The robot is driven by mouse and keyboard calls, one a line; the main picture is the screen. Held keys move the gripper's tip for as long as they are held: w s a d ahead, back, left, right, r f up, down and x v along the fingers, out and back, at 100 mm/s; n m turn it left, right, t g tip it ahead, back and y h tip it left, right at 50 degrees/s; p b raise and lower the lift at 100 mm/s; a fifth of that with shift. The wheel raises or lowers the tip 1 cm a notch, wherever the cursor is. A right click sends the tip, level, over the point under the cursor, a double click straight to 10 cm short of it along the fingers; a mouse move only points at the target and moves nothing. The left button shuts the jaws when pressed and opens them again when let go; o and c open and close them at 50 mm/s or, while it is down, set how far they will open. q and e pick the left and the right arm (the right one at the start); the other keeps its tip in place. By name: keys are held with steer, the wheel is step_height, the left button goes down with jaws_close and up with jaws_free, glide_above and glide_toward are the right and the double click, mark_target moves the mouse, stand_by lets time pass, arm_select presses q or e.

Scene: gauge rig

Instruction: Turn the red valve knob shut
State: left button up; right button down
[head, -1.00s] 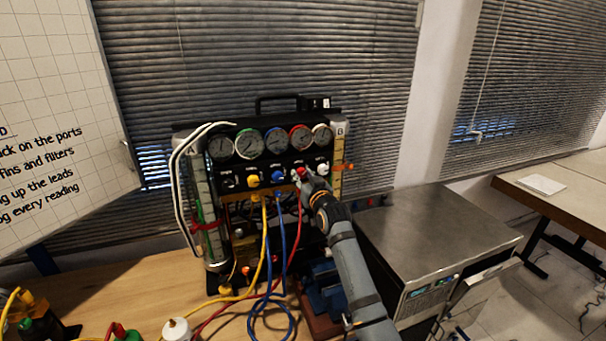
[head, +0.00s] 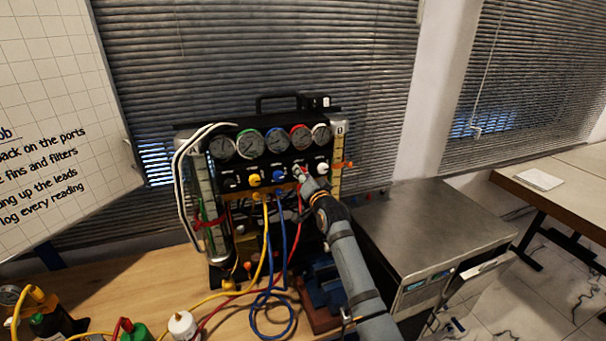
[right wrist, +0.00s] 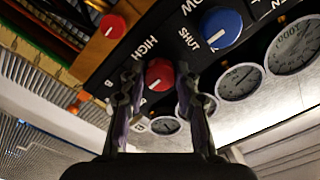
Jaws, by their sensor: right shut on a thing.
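The red valve knob (right wrist: 158,75) is on the black panel of the gauge rig, between the fingers of my right gripper (right wrist: 160,84). The fingers are shut on it from both sides and its front face shows between them. In the head view my right gripper (head: 304,180) reaches up to the panel (head: 268,173) from the lower right and mostly hides the red knob. The blue knob (right wrist: 221,27) is beside it, with "SHUT" printed near it. My left gripper is not in view.
A yellow knob (head: 253,180) and a white knob (head: 322,168) share the row. Several gauges (head: 276,141) sit above. Yellow and blue hoses (head: 283,240) hang below the panel. A metal-topped cabinet (head: 430,230) stands right of the rig. Bottles (head: 183,324) stand at the front left.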

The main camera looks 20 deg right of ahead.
stand_by(0.3)
steer(key=c, duration=1)
jaws_free()
steer(key=s, duration=1.2)
steer(key=shift+d, duration=0.2)
